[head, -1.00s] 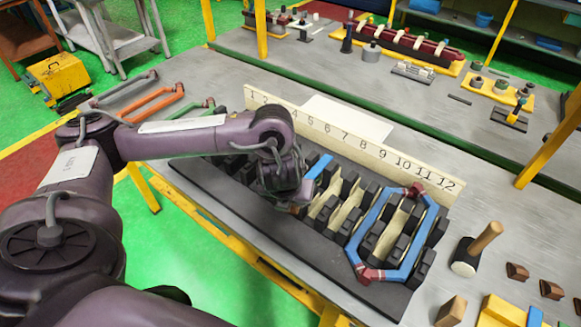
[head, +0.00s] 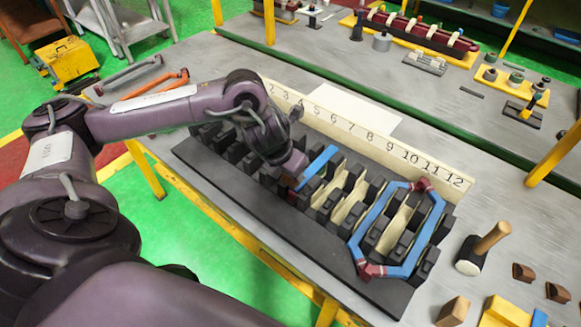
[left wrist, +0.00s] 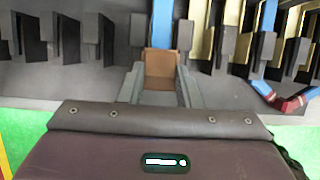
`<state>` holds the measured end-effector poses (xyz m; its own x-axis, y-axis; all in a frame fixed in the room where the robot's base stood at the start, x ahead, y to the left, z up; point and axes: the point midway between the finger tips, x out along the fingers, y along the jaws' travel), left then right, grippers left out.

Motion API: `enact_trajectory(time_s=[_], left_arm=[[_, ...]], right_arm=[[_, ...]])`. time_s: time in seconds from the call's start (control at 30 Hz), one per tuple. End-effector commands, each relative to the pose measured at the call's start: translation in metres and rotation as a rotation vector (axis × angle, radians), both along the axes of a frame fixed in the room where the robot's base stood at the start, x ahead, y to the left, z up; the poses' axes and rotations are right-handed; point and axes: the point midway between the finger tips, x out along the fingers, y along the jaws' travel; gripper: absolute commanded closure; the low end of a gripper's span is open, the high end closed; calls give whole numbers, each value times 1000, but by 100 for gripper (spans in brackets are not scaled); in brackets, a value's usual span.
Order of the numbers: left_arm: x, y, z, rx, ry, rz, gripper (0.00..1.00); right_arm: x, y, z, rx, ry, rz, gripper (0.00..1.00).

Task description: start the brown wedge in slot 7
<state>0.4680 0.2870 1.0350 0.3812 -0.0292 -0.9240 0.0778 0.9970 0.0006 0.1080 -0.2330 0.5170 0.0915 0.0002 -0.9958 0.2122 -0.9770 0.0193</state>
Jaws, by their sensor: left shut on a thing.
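My left gripper (head: 294,190) is shut on a small brown wedge (left wrist: 160,68), held between its fingers in the left wrist view. The gripper is low over the black slotted stator block (head: 240,215), at the front end of a straight blue strip (head: 320,165). In the left wrist view, the blue strip (left wrist: 163,25) runs away directly beyond the wedge, roughly in line with it. The wedge's far end appears against the strip's near end; I cannot tell whether they touch or whether the wedge is inside the slot. My right gripper is not in view.
A blue coil with red ends (head: 370,235) sits on the block to the right. A numbered board (head: 410,158) stands behind the block. A mallet (head: 480,250), brown wedges (head: 556,291) and a tan block (head: 453,310) lie on the table at right.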

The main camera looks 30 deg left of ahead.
Motion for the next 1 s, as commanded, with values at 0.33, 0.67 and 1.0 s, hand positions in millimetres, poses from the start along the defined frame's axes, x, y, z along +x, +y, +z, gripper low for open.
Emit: enact_trajectory(time_s=[0.33,0.67,1.0], left_arm=[[0,0,-24,1,1,1,93],[0,0,-44,0,0,0,93],[-2,0,-52,0,7,-1,92]], right_arm=[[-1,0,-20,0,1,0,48],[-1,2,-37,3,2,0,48],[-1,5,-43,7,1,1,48]])
